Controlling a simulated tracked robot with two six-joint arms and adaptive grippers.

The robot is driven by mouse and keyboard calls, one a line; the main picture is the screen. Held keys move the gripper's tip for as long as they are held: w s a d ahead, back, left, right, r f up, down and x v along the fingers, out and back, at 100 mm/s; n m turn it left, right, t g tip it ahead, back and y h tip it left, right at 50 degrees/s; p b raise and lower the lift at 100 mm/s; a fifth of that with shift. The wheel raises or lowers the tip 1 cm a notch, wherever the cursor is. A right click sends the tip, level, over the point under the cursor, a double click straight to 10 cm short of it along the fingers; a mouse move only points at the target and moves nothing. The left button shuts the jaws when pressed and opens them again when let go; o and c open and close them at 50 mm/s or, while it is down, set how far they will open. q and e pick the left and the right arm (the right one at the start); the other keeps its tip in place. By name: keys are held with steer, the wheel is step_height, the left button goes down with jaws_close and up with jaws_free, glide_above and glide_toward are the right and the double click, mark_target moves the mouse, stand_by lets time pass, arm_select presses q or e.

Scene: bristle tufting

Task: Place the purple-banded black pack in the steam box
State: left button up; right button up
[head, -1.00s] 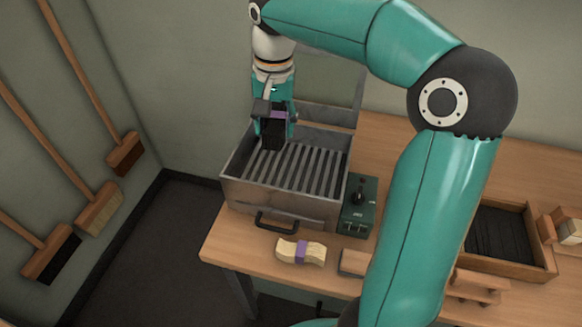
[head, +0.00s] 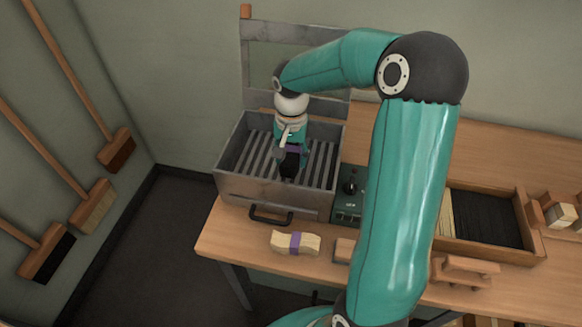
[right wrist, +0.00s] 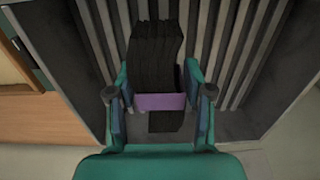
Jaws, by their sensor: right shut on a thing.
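The black pack (head: 290,164) with a purple band is held by my right gripper (head: 291,150) over the slatted floor of the open steam box (head: 268,187). In the right wrist view the black pack (right wrist: 155,62) stretches away from the fingers, and its purple band (right wrist: 160,101) lies between them. My right gripper (right wrist: 158,104) is shut on the pack there. The box's dark slats (right wrist: 220,50) show behind the pack. I cannot tell whether the pack touches the slats. My left gripper is not in view.
A pale purple-banded pack (head: 295,243) lies on the table in front of the box. A green control unit (head: 349,195) stands right of the box. A wooden tray (head: 530,232) with dark and pale bristles is further right. Brooms (head: 92,206) hang on the left wall.

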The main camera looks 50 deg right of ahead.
mark_target(291, 152)
steer(key=shift+f, duration=2.4)
steer(key=shift+f, duration=0.2)
steer(key=o, duration=1.2)
steer(key=shift+r, duration=0.1)
steer(key=shift+r, duration=0.1)
step_height(291, 152, up, 12)
